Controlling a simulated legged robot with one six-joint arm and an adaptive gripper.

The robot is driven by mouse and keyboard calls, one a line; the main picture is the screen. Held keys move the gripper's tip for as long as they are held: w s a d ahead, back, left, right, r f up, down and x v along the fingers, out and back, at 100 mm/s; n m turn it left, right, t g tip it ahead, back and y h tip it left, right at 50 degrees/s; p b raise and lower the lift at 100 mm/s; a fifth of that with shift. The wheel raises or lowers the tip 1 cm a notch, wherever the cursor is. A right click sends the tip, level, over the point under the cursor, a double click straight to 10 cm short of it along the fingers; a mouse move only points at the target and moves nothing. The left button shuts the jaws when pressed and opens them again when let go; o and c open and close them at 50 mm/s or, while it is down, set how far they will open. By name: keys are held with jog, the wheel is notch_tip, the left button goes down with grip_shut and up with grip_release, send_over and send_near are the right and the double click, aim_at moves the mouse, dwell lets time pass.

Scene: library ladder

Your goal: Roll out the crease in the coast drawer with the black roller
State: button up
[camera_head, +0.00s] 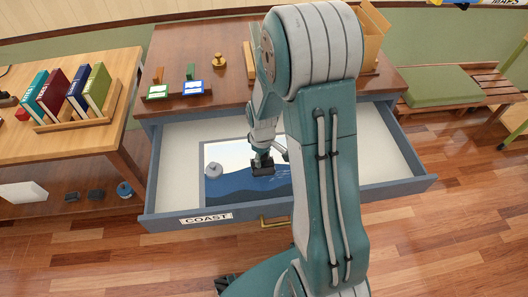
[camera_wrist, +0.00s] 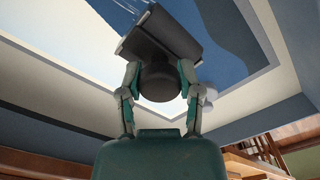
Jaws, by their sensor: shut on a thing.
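The coast drawer (camera_head: 163,205) is pulled open below the wooden top, with a "COAST" label on its front. A blue and pale chart with a grey border (camera_head: 222,190) lies flat inside it. My gripper (camera_head: 264,150) is over the chart, shut on the black roller (camera_head: 262,169). In the wrist view the roller (camera_wrist: 165,38) is between my two fingers, its broad dark head at or just above the chart; contact is unclear. Thin pale streaks (camera_wrist: 128,8), perhaps the crease, show beside the roller head. My arm hides the chart's right part in the head view.
A grey round weight (camera_head: 213,170) sits on the chart's left part. The drawer walls surround the chart. On the wooden top (camera_head: 190,60) are stamps, ink pads and a brass knob (camera_head: 219,59). A side table with books (camera_head: 75,98) stands left, a cushioned bench (camera_head: 440,86) right.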

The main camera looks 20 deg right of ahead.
jog(key=shift+a+r, duration=0.25)
jog(key=shift+r, duration=0.5)
jog(key=shift+a+r, duration=0.2)
jog(key=shift+r, duration=0.55)
jog(key=shift+d+r, duration=0.1)
jog(key=shift+r, duration=0.05)
jog(key=shift+d, duration=0.2)
jog(key=shift+a, duration=0.1)
